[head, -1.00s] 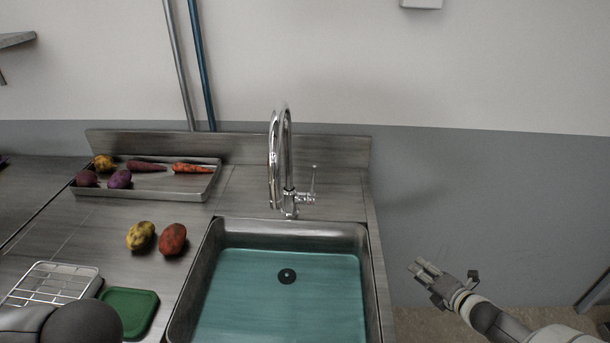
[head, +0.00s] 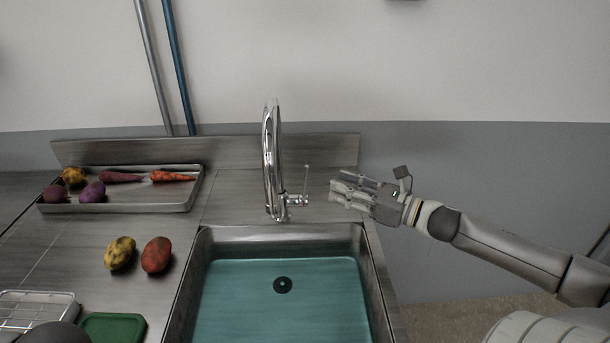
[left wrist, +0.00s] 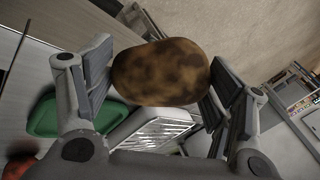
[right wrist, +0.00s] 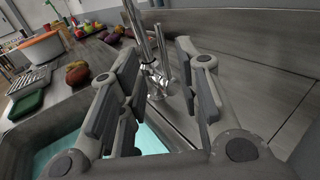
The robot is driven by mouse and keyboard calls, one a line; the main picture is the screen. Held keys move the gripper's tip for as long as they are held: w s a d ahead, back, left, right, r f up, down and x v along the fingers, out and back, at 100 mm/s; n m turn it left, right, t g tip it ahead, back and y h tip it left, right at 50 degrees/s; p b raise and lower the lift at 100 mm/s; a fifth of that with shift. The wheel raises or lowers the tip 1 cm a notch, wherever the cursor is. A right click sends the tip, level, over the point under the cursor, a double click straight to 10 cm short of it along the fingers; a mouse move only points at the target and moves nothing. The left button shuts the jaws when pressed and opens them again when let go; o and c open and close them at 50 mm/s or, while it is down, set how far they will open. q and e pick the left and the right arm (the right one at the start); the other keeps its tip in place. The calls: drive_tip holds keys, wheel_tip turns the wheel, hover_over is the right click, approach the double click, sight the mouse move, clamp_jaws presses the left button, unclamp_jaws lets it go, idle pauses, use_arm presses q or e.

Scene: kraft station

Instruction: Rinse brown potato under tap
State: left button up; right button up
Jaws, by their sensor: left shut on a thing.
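The brown potato (left wrist: 160,72) is held between the fingers of my left gripper (left wrist: 158,78), which is shut on it, in the left wrist view. The head view does not show that gripper or the potato. The tap (head: 270,160) stands behind the sink (head: 280,240), with its lever (head: 305,190) on the right side. No water stream shows from the spout. My right gripper (head: 338,191) is just right of the lever, apart from it. In the right wrist view, its fingers (right wrist: 160,95) are open and empty, with the tap (right wrist: 158,75) beyond them.
A yellow potato (head: 120,253) and a red potato (head: 156,255) lie on the counter left of the sink. A tray (head: 120,207) of vegetables is behind them. A green board (head: 112,328) and a wire rack (head: 38,308) are at the front left.

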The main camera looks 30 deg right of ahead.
sight(306, 195)
drive_tip(key=shift+x, duration=5.35)
clamp_jaws()
drive_tip(key=shift+f, duration=0.1)
